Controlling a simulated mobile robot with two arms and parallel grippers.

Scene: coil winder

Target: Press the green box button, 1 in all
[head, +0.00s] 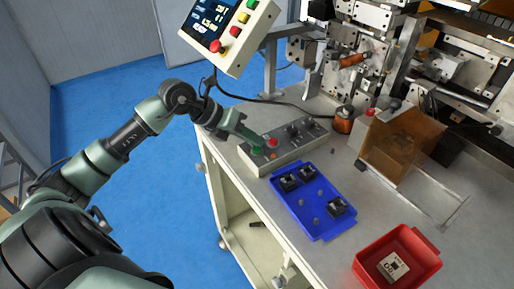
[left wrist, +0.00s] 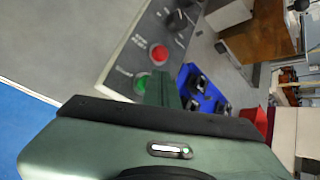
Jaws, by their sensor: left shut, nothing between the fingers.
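The grey control box (head: 290,147) stands on the machine table, with a green button (head: 257,151) at its near left end and a red button (head: 272,142) beside it. My left gripper (head: 260,142) is shut and empty, its fingertips just above the box by the green button. In the left wrist view the green button (left wrist: 141,84) shows directly beside the shut fingers (left wrist: 163,88), with the red button (left wrist: 158,54) beyond. I cannot tell whether the fingertips touch the green button. My right gripper is not in view.
A blue tray (head: 318,222) with black parts lies in front of the box, and a red bin (head: 418,250) sits at the near right. A tilted panel (head: 237,50) with its own buttons hangs behind. A brown clear-sided box (head: 395,150) stands to the right.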

